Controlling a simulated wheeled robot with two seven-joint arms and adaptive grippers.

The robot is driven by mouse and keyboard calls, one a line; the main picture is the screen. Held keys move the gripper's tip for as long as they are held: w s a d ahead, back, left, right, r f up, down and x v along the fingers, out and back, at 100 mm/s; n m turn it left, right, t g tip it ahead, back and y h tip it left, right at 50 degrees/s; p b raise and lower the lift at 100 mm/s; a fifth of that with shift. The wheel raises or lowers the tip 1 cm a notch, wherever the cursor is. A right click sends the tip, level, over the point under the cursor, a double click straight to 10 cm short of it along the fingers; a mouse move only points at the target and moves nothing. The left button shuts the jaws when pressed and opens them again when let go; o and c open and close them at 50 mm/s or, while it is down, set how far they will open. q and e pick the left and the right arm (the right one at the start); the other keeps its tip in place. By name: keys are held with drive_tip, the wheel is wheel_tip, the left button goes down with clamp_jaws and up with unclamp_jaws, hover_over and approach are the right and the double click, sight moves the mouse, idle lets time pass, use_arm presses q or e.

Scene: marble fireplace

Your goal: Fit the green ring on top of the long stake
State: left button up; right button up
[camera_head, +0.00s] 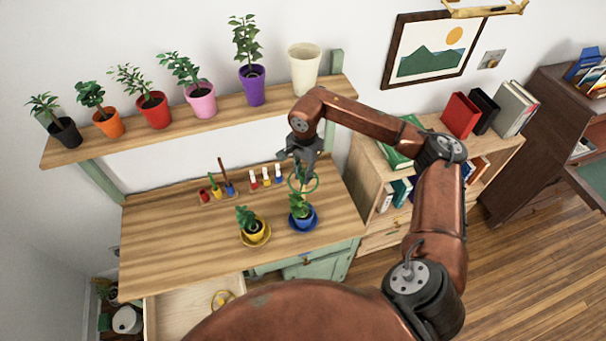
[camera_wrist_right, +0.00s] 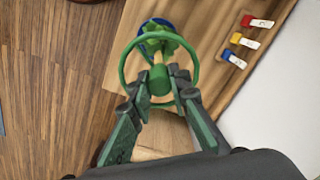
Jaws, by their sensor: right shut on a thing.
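My right gripper (camera_head: 300,159) is above the worktable and shut on the green ring (camera_head: 317,184). In the right wrist view the fingertips (camera_wrist_right: 160,82) close on the ring's short green stem, and the thin hoop of the ring (camera_wrist_right: 122,62) spreads around it. Beyond the ring stands a leafy plant in a blue pot (camera_head: 305,222), also partly seen in the wrist view (camera_wrist_right: 150,46). A short tan piece, perhaps the top of the long stake (camera_wrist_right: 158,58), shows inside the hoop. I cannot tell whether ring and stake touch. My left gripper is not in view.
A yellow potted plant (camera_head: 256,234) stands left of the blue one. Small tools in a holder (camera_head: 219,197) and several white-topped coloured markers (camera_head: 266,179) stand behind. A shelf of pots (camera_head: 215,121) hangs above. The table's left front (camera_head: 180,250) is clear.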

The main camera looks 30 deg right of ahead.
drive_tip(key=shift+f+b, duration=0.3)
drive_tip(key=shift+f, duration=0.05)
drive_tip(key=o, duration=0.9)
drive_tip(key=shift+r, duration=0.1)
wheel_tip(320, 180, up, 12)
drive_tip(key=shift+s, duration=0.15)
idle(0.6)
